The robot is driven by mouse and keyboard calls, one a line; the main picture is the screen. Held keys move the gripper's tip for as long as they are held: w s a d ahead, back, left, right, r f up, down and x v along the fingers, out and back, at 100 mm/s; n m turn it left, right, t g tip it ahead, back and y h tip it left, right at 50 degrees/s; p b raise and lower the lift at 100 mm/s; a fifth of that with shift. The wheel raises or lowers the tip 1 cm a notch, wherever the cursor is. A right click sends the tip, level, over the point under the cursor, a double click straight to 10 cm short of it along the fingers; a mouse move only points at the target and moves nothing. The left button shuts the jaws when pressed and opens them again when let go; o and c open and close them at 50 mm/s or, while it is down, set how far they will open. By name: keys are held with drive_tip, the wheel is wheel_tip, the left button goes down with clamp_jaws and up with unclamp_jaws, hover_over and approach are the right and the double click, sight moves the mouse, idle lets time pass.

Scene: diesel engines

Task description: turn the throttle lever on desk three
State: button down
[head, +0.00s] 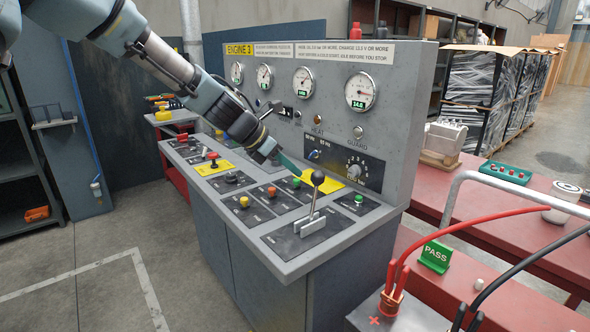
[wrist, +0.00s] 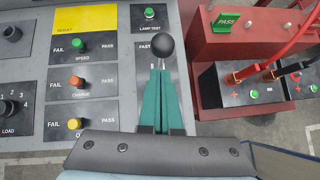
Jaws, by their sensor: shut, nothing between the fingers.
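The throttle lever (head: 313,203), a pale metal stem with a black ball knob (head: 317,177), stands nearly upright from a slotted dark plate on the ENGINE 3 desk (head: 320,250). In the wrist view, the knob (wrist: 166,47) shows just beyond my fingertips, and the plate by it reads FAST. My gripper (head: 297,172) has teal fingers and comes down from the upper left, beside the knob on its left in the head view. The fingers (wrist: 161,73) are shut together and empty. They hide most of the stem in the wrist view; I cannot tell whether they touch it.
The desk top carries several coloured buttons, among them a green one (head: 359,200), and a yellow plate (wrist: 84,20). Gauges (head: 361,91) line the upright panel behind. A red bench (head: 480,200) with a green PASS sign (head: 436,256) and cables stands at the right. Open floor lies left.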

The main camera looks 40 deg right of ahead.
drive_tip(key=w+a+r+b, duration=0.1)
drive_tip(key=a+r+b, duration=0.3)
drive_tip(key=r, duration=0.5)
drive_tip(key=w+a+f+m+t+y, duration=0.1)
drive_tip(key=w+a+f+m, duration=0.15)
drive_tip(key=a, duration=0.45)
drive_tip(key=w+a+f+m+t+y+p, duration=0.1)
drive_tip(key=w+a+f+m+y, duration=0.2)
drive_tip(key=a, duration=0.5)
drive_tip(key=w+a+f+m+t, duration=0.1)
drive_tip(key=w+a+f+m, duration=0.1)
drive_tip(key=a+f, duration=0.35)
drive_tip(key=s+a+f+m+y, duration=0.2)
drive_tip(key=s+a+m, duration=0.1)
drive_tip(key=a, duration=1.1)
drive_tip(key=s+a+f+m+y, duration=0.2)
drive_tip(key=a+m, duration=0.4)
drive_tip(key=a, duration=0.8)
drive_tip(key=shift+s+f+t, duration=0.3)
drive_tip(key=shift+s+f, duration=0.05)
drive_tip(key=shift+s, duration=0.35)
